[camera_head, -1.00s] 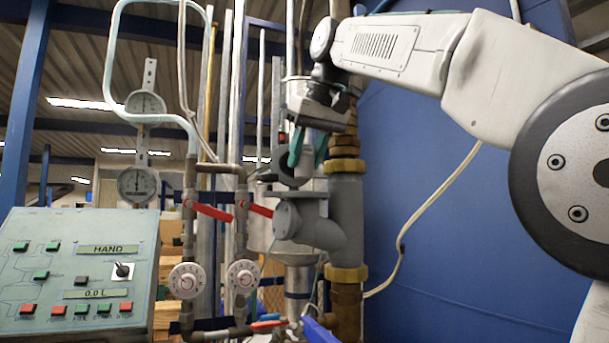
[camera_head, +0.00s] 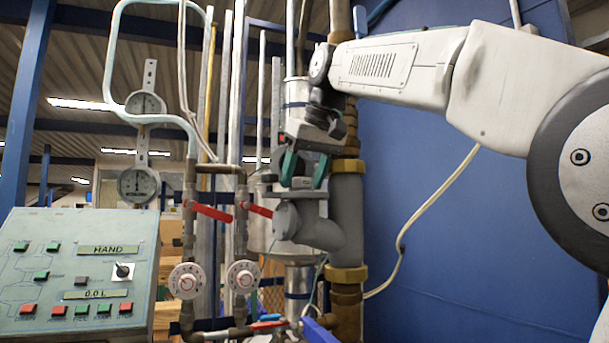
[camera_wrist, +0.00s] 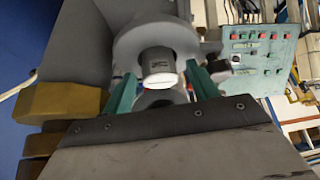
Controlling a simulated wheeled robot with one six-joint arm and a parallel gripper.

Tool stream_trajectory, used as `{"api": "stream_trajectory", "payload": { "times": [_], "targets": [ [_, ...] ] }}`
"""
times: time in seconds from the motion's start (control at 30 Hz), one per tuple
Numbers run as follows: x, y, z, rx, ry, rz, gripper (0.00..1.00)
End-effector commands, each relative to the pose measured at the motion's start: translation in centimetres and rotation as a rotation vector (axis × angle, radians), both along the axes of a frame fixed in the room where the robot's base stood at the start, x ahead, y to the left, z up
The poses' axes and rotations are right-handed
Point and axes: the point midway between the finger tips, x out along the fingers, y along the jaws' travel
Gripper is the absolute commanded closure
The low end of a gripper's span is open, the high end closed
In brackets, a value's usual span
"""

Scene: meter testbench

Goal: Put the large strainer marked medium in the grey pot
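The grey pot (camera_head: 310,205) is the grey housing with a round side branch, beside the brass-fitted pipe. Its round rim (camera_wrist: 125,42) shows in the wrist view. The strainer appears as a short grey cylinder with a white marked face (camera_wrist: 160,69); the marking is too small to read. It lies between my fingertips, over or in the pot's mouth; how deep it sits is hidden. My gripper (camera_head: 304,180) points down just above the pot. Its two green fingers (camera_wrist: 161,75) stand apart, with gaps visible on both sides of the strainer.
A brass-fitted vertical pipe (camera_head: 347,275) stands close to the right of the pot. Red-handled valves (camera_head: 212,212) and two dials are on the left, with a control panel (camera_head: 75,270) at the far left. A blue wall (camera_head: 450,260) fills the right.

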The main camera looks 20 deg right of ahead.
Motion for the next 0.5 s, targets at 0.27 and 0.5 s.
{"api": "stream_trajectory", "payload": {
  "times": [0.27,0.5],
  "targets": [
    [0.0,0.0,0.1,0.0,0.0,0.0,0.41],
    [-1.3,-0.3,2.5,0.0,-0.004,-0.001,0.41]
  ]
}}
